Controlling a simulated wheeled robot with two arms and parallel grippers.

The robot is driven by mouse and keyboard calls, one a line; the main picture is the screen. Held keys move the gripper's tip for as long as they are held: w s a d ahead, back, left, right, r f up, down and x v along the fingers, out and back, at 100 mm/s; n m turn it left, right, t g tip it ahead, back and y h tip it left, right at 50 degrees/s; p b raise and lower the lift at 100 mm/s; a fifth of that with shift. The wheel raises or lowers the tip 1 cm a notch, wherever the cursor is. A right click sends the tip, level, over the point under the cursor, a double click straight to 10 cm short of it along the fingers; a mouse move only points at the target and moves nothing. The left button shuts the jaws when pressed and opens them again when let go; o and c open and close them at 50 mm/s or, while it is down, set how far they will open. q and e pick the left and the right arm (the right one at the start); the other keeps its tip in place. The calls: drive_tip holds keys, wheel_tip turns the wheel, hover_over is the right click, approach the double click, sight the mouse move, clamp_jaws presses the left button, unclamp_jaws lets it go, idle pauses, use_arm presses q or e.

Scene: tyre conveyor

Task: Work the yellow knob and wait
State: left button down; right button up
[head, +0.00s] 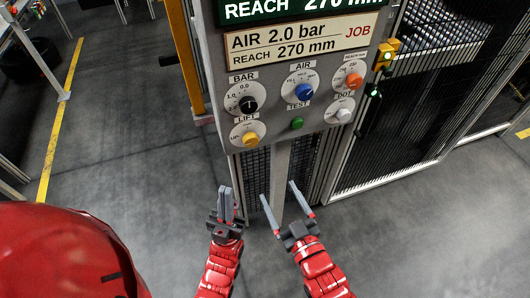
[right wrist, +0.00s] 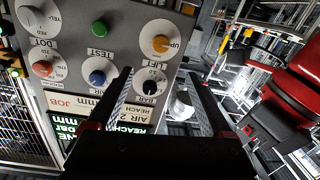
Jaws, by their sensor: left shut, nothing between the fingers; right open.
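The yellow knob (head: 249,139) sits on a round white dial marked LIFT and UP, at the lower left of the grey control panel (head: 222,65). In the right wrist view the panel appears upside down and the yellow knob (right wrist: 160,43) is at its upper right. My left gripper (head: 225,190) is shut and empty, below the yellow knob and apart from it. My right gripper (head: 279,190) is open and empty, below the panel and to the right of the left one. Neither gripper touches a knob.
The panel also carries a black BAR knob (head: 248,104), a blue AIR knob (head: 303,91), an orange knob (head: 353,80), a white DOT knob (head: 343,115) and a green TEST button (head: 297,123). A sign reads AIR 2.0 bar, REACH 270 mm. Mesh fencing (head: 400,120) stands at right.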

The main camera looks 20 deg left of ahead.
drive_tip(key=b, duration=0.5)
approach(252, 143)
drive_tip(key=p+x, duration=0.3)
drive_tip(key=x, duration=0.5)
drive_tip(key=shift+w+a, duration=0.25)
drive_tip(key=shift+w, duration=0.2)
clamp_jaws()
drive_tip(key=shift+f, duration=0.1)
